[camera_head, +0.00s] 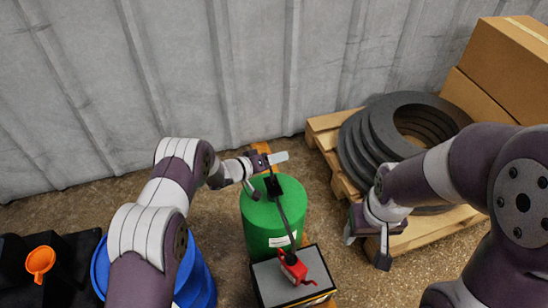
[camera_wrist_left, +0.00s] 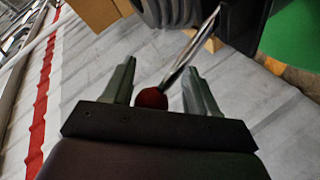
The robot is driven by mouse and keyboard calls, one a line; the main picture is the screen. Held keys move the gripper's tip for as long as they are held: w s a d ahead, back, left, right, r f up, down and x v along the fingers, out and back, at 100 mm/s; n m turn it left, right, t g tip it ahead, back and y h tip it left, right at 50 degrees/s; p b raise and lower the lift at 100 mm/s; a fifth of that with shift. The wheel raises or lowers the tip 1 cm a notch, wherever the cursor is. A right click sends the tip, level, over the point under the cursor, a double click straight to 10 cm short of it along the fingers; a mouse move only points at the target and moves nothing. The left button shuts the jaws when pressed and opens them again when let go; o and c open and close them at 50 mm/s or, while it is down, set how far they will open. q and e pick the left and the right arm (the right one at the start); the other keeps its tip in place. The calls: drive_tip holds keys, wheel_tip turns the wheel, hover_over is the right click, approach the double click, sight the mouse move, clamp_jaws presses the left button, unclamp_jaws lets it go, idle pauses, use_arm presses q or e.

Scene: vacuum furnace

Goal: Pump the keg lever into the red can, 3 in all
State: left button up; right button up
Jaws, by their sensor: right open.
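The green keg (camera_head: 258,220) stands at the centre, with a black pump head on top and a dark spout (camera_head: 286,222) slanting down toward the red can (camera_head: 306,277). The can sits on a grey-topped box in front of the keg. My left gripper (camera_head: 267,174) is at the back of the keg top, its fingers apart. In the left wrist view, the metal lever (camera_wrist_left: 182,58) ends in a dark red knob (camera_wrist_left: 151,98) between the fingers, with gaps showing on both sides. The keg's edge (camera_wrist_left: 290,38) is at upper right. My right gripper (camera_head: 366,250) is open and empty, right of the keg.
A wooden pallet (camera_head: 325,137) with stacked grey rings (camera_head: 362,135) stands at right, cardboard boxes (camera_head: 497,62) behind. A blue drum (camera_head: 203,285) and an orange funnel (camera_head: 40,261) are at lower left. A corrugated wall (camera_head: 180,65) closes the back.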

use_arm(q)
drive_tip(key=shift+r, duration=0.2)
drive_tip(key=shift+s+a+r, duration=0.1)
drive_tip(key=shift+a+r, duration=0.1)
drive_tip(key=shift+r, duration=0.05)
drive_tip(key=p+v, duration=0.4)
drive_tip(key=v, duration=0.8)
drive_tip(key=shift+f+p, duration=0.2)
drive_tip(key=shift+p, duration=0.2)
drive_tip(key=shift+s, duration=0.15)
